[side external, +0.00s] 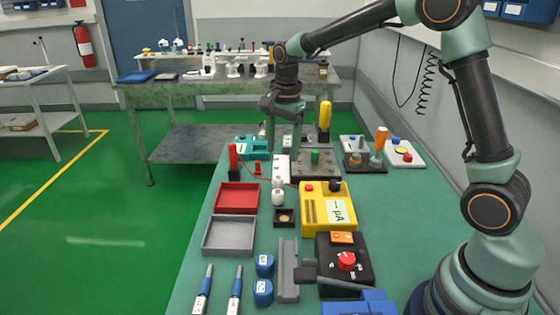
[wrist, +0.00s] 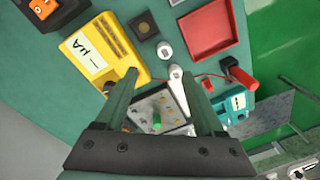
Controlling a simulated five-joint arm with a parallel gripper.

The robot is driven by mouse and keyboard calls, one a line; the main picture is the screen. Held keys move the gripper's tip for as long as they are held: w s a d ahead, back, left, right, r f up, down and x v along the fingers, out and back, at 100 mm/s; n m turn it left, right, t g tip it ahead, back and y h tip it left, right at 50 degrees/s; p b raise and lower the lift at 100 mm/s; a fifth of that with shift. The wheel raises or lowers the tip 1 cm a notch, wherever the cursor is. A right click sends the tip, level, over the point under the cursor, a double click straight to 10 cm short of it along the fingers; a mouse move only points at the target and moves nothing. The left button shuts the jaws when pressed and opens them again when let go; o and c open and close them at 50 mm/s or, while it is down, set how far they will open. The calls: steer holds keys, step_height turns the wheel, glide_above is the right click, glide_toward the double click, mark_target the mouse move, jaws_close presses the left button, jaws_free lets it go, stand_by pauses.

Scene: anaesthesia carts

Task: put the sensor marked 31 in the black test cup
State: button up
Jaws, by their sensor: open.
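My gripper (side external: 284,143) is open and points down over the far part of the green table; nothing shows between its fingers. In the wrist view its open fingers (wrist: 160,78) frame a grey terminal board. A small white capped piece (side external: 278,195) stands beside the black square block with a round opening (side external: 284,217), which looks like the test cup; they also show in the wrist view as the white piece (wrist: 165,50) and the block (wrist: 147,23). A longer white piece (side external: 281,167) lies behind. Labels are too small to read, so I cannot tell which is 31.
A red tray (side external: 237,197) and a grey tray (side external: 229,236) lie left of the block. A yellow meter (side external: 328,209) stands right of it. Blue-capped pieces (side external: 264,266) and blue-tipped probes (side external: 204,288) are at the near left. A red clamp (wrist: 238,73) is nearby.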

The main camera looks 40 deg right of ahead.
steer(key=s+a+r+n+t, duration=0.1)
steer(key=s+r+n+t, duration=0.1)
steer(key=s+r+n, duration=0.2)
steer(key=s+r+n+t, duration=0.2)
steer(key=s+r+n, duration=0.2)
steer(key=s+n, duration=0.6)
steer(key=shift+s+a+r, duration=0.25)
steer(key=shift+s+a, duration=0.1)
steer(key=shift+s, duration=0.9)
steer(key=shift+o, duration=0.5)
steer(key=shift+s+f+n+t, duration=0.3)
steer(key=shift+s+n+t, duration=0.1)
steer(key=shift+s+n, duration=0.35)
